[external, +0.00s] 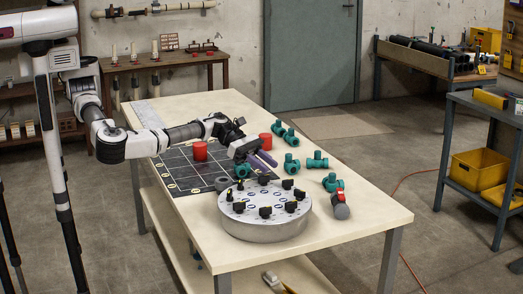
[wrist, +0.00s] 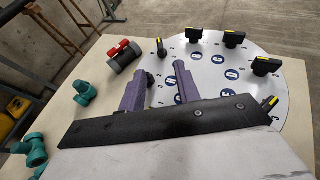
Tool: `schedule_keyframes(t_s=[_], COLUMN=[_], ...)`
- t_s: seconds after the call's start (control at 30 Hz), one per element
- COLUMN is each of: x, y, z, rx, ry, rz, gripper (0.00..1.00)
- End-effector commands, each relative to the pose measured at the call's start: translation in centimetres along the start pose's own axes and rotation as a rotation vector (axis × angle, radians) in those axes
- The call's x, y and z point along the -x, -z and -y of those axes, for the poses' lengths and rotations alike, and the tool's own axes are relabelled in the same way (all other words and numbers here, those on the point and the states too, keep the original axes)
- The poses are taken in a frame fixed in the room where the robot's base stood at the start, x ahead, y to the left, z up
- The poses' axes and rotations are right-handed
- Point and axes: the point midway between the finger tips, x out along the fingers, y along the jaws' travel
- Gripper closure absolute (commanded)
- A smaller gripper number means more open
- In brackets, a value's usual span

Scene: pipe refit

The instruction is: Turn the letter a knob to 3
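The round silver knob panel (external: 262,228) stands on the table, with several black knobs around its rim. In the wrist view, the panel (wrist: 212,44) shows black knobs with yellow marks, such as a knob (wrist: 233,38) at the top and a knob (wrist: 265,66) at the right. Blue letter discs and small numbers are printed on it; I cannot tell which knob is letter a. My gripper (external: 266,160) is above the panel's far side, its purple fingers apart. In the wrist view, my gripper (wrist: 160,79) covers the panel's lower left part. I see nothing clearly held.
Green pipe fittings (external: 292,163) and a grey valve with a red handle (external: 340,204) lie right of the panel. The table's front right corner is clear.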

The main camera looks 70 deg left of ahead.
Motion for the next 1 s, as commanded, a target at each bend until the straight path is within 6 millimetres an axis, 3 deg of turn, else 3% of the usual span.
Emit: schedule_keyframes(t_s=[0.2,0.47,0.63,0.73,1.0], x=[1.6,1.7,1.5,1.1,-0.4], y=[0.0,-0.1,-0.9,-3.0,-10.2], z=[0.0,0.0,-0.1,-0.4,1.9], rx=[0.0,0.0,-0.078,-0.279,-1.215], ry=[-0.001,0.0,0.008,0.026,0.15], rz=[0.001,0.0,-0.002,-0.013,-0.137], gripper=[0.67,0.67,0.88,1.0,1.0])
